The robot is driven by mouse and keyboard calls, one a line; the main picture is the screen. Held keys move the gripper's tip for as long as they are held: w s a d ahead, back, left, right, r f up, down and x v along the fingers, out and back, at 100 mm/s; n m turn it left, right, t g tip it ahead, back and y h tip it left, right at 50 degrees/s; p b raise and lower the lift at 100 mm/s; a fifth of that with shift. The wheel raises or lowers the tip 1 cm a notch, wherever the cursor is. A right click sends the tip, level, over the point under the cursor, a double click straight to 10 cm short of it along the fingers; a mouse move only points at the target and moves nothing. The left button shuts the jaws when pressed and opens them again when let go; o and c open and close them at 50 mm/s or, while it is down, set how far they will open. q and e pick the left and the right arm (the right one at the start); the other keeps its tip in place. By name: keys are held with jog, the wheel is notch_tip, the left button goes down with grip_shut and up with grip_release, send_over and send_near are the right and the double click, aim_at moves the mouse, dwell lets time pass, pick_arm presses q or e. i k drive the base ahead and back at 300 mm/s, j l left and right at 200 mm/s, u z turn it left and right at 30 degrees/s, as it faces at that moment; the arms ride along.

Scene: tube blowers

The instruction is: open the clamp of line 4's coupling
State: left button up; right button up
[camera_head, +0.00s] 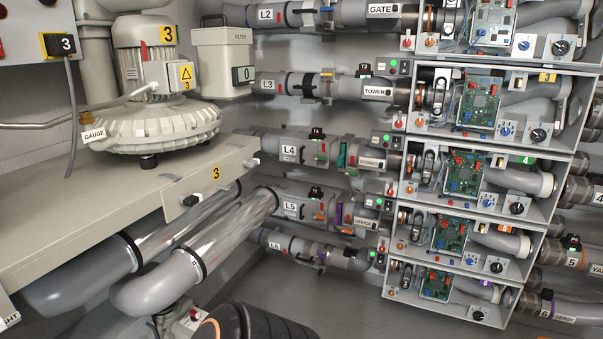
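Line 4's grey pipe (331,152), marked L4, runs along the back wall at mid-height, to the right of the blower. It passes an orange band, a green plate and a small white label before it reaches the third open-fronted box (478,207) from the top. Just inside that box's left side is a dark, silver-trimmed coupling clamp (428,166) around the line. It is too small to tell whether its lever is open or shut. Neither of my grippers is in view, and nothing covers the clamp.
Similar boxes with circuit boards and blue and black knobs stand above and below. A grey blower (143,95) stands on the beige bench (55,205) at left. A black ribbed cylinder (268,323) rises at bottom centre. The floor (330,305) beside it is bare.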

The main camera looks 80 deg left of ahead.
aim_at(350, 172)
jog(key=u, duration=2.5)
jog(key=i+l+u, duration=0.15)
jog(key=i+u, duration=0.25)
jog(key=i+l+u, duration=0.55)
jog(key=i+l, duration=0.6)
